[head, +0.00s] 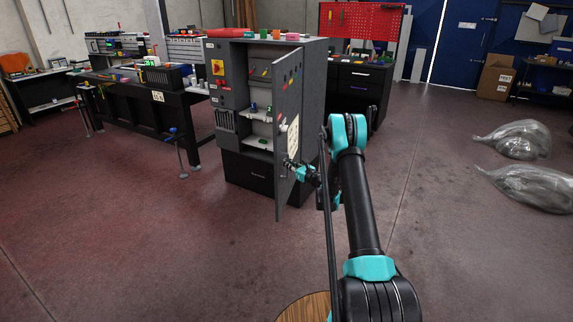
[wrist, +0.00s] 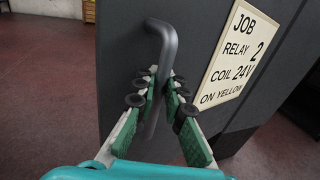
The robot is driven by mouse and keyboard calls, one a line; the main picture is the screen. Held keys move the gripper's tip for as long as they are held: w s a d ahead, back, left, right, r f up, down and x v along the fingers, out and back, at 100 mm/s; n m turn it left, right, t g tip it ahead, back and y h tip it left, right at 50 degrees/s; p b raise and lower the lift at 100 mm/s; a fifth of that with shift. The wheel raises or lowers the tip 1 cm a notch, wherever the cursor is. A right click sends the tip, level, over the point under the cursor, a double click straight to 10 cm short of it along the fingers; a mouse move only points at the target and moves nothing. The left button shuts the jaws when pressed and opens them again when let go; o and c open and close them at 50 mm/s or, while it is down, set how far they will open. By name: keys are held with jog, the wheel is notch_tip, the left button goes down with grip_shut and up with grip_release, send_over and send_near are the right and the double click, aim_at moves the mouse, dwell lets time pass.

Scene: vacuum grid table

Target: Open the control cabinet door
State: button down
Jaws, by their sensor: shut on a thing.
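The grey control cabinet (head: 241,62) stands in the middle of the head view. Its door (head: 288,105) is swung wide open toward me, and the shelves inside with small parts show to its left. In the wrist view the door's dark outer face (wrist: 122,60) carries a bent grey bar handle (wrist: 169,45) and a cream label (wrist: 235,58) reading "JOB RELAY 2 COIL 24V ON YELLOW". My gripper (wrist: 156,82) has its green-padded fingers on both sides of the handle, shut on it. In the head view my gripper (head: 303,172) is at the door's outer face, small and partly hidden.
A black workbench (head: 135,107) with tools stands left of the cabinet. A dark drawer unit (head: 358,82) stands behind it to the right. Clear plastic bags (head: 530,185) lie on the floor at the far right. The floor in front of the cabinet is mostly free.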

jog(key=shift+s+a, duration=0.2)
jog(key=shift+a, duration=0.05)
jog(key=c, duration=1.7)
grip_release()
jog(key=shift+o, duration=0.6)
jog(key=shift+w+d, duration=0.1)
jog(key=v, duration=0.7)
jog(key=shift+d, duration=0.2)
jog(key=shift+r, duration=0.1)
